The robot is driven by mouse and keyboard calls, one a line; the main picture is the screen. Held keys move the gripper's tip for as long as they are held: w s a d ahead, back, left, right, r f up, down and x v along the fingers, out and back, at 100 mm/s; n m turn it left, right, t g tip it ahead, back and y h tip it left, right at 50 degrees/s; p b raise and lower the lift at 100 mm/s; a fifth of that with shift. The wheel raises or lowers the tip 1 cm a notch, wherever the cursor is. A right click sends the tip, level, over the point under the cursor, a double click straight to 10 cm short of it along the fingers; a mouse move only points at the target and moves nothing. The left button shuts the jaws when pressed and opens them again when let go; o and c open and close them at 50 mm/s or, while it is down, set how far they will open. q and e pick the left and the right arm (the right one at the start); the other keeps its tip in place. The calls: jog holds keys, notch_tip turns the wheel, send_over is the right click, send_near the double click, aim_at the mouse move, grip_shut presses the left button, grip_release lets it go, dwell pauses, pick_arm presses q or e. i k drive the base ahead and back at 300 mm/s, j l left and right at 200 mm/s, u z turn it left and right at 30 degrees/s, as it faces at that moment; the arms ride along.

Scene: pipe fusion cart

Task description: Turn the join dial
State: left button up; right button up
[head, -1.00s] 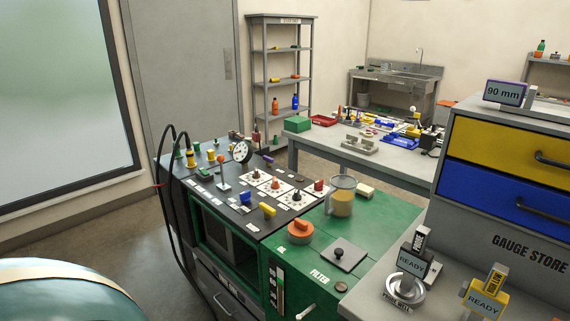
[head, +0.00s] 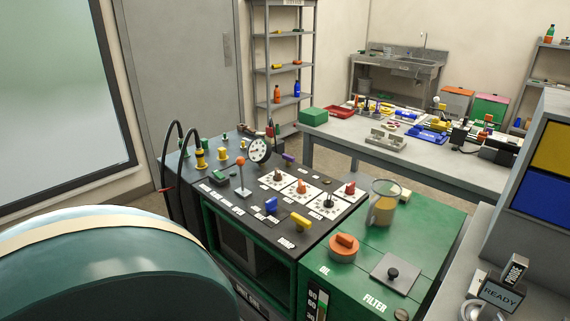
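The cart's black control panel (head: 260,190) is in the middle of the head view. Several dials on white plates sit toward its right side: a dark one (head: 278,175), an orange one (head: 302,186), a black one (head: 328,201) and a red one (head: 350,188). Their labels are too small to read, so I cannot tell which is the join dial. A blue knob (head: 271,204) and a yellow knob (head: 300,221) are near the front edge. Neither of my grippers is in view.
A round gauge (head: 259,150) and black hoses (head: 180,150) rise from the panel. The green top (head: 420,225) holds an orange knob (head: 343,246) and a jug (head: 383,203). A large teal rounded body (head: 120,270) fills the lower left. A gauge store (head: 520,220) stands right.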

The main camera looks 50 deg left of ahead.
aim_at(277, 176)
jog(key=j, duration=0.55)
jog(key=k+j+z, duration=0.1)
jog(key=j, duration=0.45)
jog(key=j+z, duration=0.1)
jog(key=j, duration=0.5)
jog(key=k+j, duration=0.1)
jog(key=j, duration=0.45)
